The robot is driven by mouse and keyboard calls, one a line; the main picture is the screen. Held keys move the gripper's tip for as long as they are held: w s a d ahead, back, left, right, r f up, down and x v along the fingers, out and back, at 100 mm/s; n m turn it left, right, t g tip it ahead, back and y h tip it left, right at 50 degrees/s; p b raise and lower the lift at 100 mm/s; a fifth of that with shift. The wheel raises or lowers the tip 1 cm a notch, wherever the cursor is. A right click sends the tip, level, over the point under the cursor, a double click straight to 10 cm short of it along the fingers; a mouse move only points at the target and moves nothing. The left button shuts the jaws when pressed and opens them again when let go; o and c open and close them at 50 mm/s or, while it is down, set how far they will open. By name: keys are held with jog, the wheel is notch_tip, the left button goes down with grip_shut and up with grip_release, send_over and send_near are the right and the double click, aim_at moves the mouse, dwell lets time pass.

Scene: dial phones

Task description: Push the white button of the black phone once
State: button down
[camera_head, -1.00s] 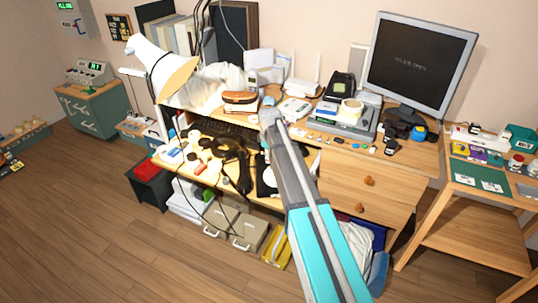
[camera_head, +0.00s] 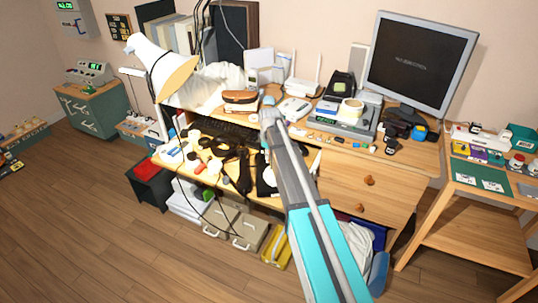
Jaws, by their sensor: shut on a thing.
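My arm (camera_head: 300,190) reaches from the lower right up to the desk. Its wrist end (camera_head: 270,118) is over the desk's front edge. My gripper's jaws do not show; the arm hides them. A black thing with a white part (camera_head: 264,182), possibly the black phone, lies on the pulled-out shelf just left of the arm and partly behind it. I cannot make out a white button or tell whether my gripper touches anything.
The lower shelf holds black cords (camera_head: 240,170) and small items. A lamp (camera_head: 160,70) stands at left. A monitor (camera_head: 420,65) and a grey device (camera_head: 345,122) stand on the desk. A wooden side table (camera_head: 470,230) is at right. Floor at lower left is clear.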

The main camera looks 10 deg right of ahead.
dwell(0.4)
notch_tip(320, 180, up, 6)
jog(key=s+p, duration=0.2)
jog(key=p, duration=0.4)
jog(key=shift+s+a+r, duration=0.15)
jog(key=shift+s, duration=0.25)
dwell(0.3)
